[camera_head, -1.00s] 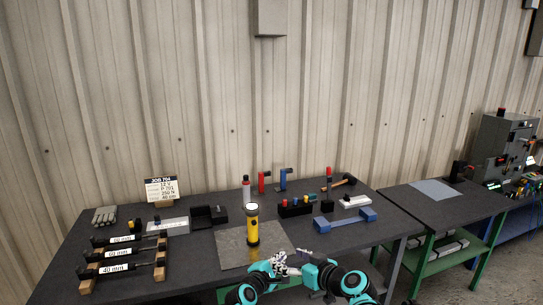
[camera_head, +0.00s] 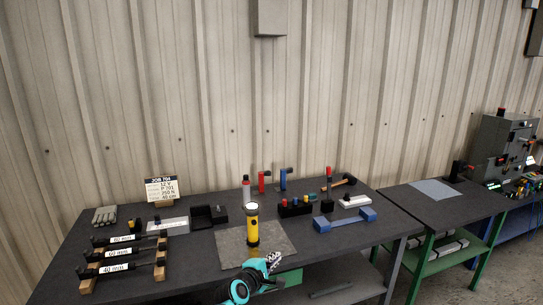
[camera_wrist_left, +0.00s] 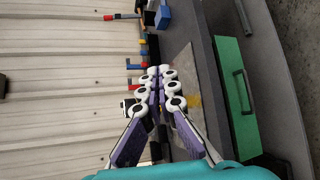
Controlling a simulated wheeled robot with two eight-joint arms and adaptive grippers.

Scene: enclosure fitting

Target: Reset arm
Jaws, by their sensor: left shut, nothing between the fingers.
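My left gripper (camera_head: 274,258) is at the front edge of the dark workbench (camera_head: 205,275), in front of the grey mat (camera_head: 274,240). It also shows in the left wrist view (camera_wrist_left: 160,72), with its fingers together and nothing seen between them. A yellow and black flashlight (camera_head: 253,230) stands upright on the mat, just behind the left gripper. My right gripper is not in the head view.
A wooden rack (camera_head: 160,258) with labelled tools stands at the left. A blue bar-shaped part (camera_head: 345,219) lies at the right. Several small parts and a sign (camera_head: 160,189) stand at the back. A second bench (camera_head: 450,210) is further right.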

